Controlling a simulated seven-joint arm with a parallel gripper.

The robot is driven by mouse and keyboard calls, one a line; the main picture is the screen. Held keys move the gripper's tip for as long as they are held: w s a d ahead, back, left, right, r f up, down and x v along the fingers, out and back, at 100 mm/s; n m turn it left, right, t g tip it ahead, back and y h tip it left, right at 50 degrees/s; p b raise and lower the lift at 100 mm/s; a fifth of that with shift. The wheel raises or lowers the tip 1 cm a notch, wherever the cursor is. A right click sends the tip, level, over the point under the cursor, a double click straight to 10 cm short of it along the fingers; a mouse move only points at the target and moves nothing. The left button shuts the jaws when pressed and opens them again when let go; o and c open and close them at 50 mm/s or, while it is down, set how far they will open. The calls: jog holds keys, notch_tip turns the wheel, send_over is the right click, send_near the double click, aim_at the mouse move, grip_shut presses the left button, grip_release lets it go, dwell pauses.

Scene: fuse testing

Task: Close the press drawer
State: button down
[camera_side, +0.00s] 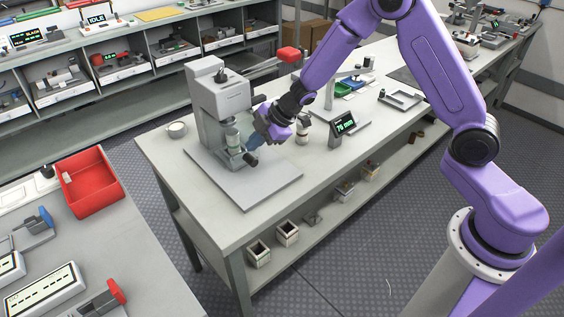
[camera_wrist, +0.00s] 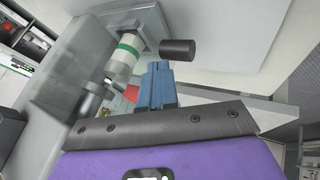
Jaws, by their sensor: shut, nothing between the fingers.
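The grey press (camera_side: 205,100) stands on a flat light-grey base plate (camera_side: 262,188) on the workbench, with a red-handled lever (camera_side: 289,55) sticking out to the right. A black cylindrical knob (camera_side: 251,159) sits low at the press front; it also shows in the wrist view (camera_wrist: 177,50). A white-and-green cylinder (camera_wrist: 126,52) is inside the press opening. My gripper (camera_side: 256,141) is at the press front, its blue fingers shut and empty. In the wrist view the fingertips (camera_wrist: 157,66) are just beside the knob; I cannot tell whether they touch. The drawer's position is unclear, partly hidden by my gripper.
A small bottle (camera_side: 302,132) and a gauge with a green display (camera_side: 344,124) stand to the right of my gripper. A white cup (camera_side: 177,129) is left of the press. A red bin (camera_side: 90,183) is on another table. The front of the base plate is clear.

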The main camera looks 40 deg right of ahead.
jog(key=shift+w, duration=0.75)
jog(key=shift+s, duration=0.15)
jog(key=shift+s, duration=1.8)
jog(key=shift+s+d+r, duration=0.1)
jog(key=shift+s+r, duration=0.1)
jog(key=shift+r, duration=0.05)
jog(key=s+d+r+m+t+h, duration=0.15)
jog(key=s+d+r, duration=0.25)
jog(key=s+r, duration=0.55)
jog(key=s+d+r+m+g+h, duration=0.1)
jog(key=s+d+g, duration=0.1)
jog(key=s, duration=1.1)
jog(key=s+d+m+g+h, duration=0.1)
jog(key=s+g, duration=0.4)
jog(key=s, duration=0.8)
jog(key=shift+s+d+r+m+h, duration=0.2)
jog(key=shift+d+r+m+h, duration=0.15)
jog(key=shift+d+r, duration=0.1)
